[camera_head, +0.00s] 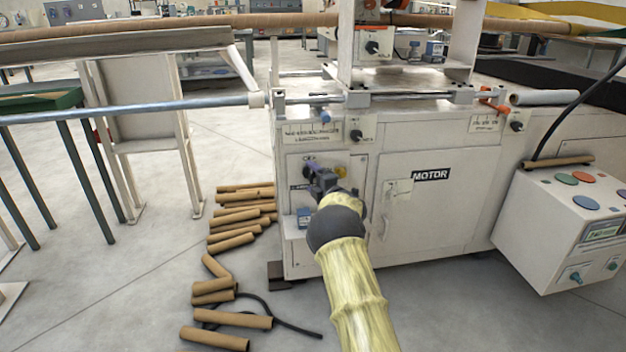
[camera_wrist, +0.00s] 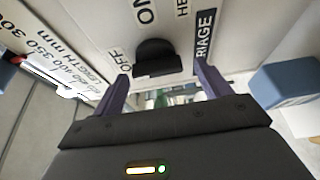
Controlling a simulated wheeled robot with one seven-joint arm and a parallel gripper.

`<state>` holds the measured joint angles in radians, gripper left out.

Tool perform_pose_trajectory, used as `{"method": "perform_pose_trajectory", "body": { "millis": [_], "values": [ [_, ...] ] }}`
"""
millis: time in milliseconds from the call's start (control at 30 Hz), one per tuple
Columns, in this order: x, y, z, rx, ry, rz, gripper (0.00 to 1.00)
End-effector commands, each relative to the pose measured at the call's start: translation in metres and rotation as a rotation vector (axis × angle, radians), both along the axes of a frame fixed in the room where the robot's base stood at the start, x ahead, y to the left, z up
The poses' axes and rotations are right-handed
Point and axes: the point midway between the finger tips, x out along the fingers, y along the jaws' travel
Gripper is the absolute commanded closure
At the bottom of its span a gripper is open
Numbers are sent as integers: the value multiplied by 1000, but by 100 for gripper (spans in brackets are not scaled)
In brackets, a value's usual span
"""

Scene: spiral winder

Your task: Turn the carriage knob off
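The carriage knob (camera_wrist: 157,58) is a black knob on the white panel (camera_wrist: 95,22), with OFF and ON labels beside it and a dark label ending in "RIAGE" to its right. In the wrist view my gripper (camera_wrist: 162,72) is open, with one purple-grey finger on each side of the knob and gaps visible between. I cannot tell how far the fingertips reach over it. In the head view my gripper (camera_head: 316,178) is at the small control panel on the machine's front left and hides most of the knob.
A blue block-shaped part (camera_wrist: 285,82) sticks out close to the right of my gripper in the wrist view. The white machine cabinet (camera_head: 430,215) has a MOTOR door to the right. Cardboard tubes (camera_head: 235,225) lie on the floor at left, near a black cable (camera_head: 270,310).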

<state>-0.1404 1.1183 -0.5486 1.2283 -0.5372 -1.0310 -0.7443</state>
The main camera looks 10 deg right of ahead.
Motion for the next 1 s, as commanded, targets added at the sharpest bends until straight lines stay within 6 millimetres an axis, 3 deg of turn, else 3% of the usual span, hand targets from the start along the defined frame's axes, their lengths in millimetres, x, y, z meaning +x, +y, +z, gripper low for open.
{"method": "perform_pose_trajectory", "body": {
  "millis": [467, 1000],
  "values": [
    [-12, -7, 2, 2, 1, -3, 24],
    [-82, -35, 4, 3, 1, -4, 24]
  ]
}}
